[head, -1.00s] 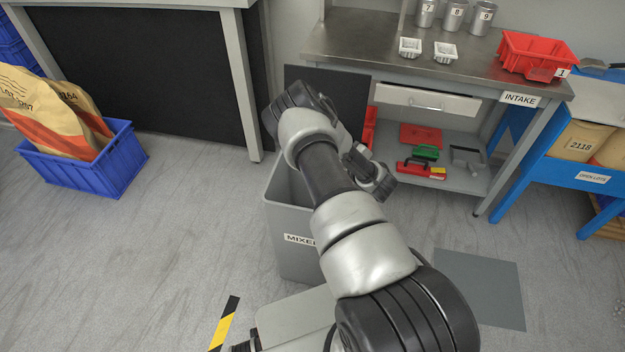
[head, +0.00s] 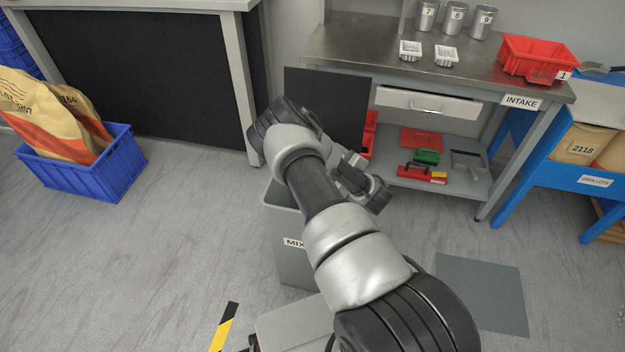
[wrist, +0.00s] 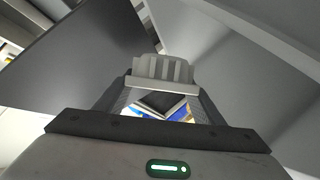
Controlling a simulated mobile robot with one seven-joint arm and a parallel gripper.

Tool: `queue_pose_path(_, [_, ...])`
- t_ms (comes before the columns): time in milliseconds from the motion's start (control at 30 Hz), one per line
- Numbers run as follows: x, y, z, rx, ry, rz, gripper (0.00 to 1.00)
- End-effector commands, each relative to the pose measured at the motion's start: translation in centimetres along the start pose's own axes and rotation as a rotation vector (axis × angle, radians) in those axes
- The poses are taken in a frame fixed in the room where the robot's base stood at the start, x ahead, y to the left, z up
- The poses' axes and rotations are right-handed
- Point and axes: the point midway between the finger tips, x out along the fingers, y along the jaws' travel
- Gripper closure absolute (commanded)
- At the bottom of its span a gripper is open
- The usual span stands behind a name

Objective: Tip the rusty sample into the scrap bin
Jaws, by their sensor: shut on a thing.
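My gripper (wrist: 162,88) is shut on a small pale ribbed tray (wrist: 163,70) in the wrist view. The tray looks tilted, and I cannot see any rusty sample in it. In the head view my arm hides the tray and most of the gripper, which is over or beside the grey bin (head: 296,262). The bin's label begins with "MIX"; my arm covers the rest. Its dark lid (head: 345,95) stands open behind. Grey walls fill much of the wrist view, with blue and yellow bits showing beyond the tray.
The intake bench (head: 345,45) behind holds two white trays (head: 411,50), (head: 446,55), several numbered cans and a red crate (head: 535,58). A blue crate (head: 90,180) with sacks is at left. A blue stand (head: 540,165) is at right. Floor at left front is mostly clear.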

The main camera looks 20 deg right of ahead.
Motion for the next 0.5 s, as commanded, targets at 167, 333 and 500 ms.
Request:
queue_pose_path(167, [-0.02,-0.08,-0.16,-0.023,0.001,0.010,0.64])
queue_pose_path(333, [-0.05,-0.17,-0.31,-0.044,0.001,0.018,0.64])
queue_pose_path(500, [-0.12,-0.18,-0.39,-0.065,0.001,0.027,0.64])
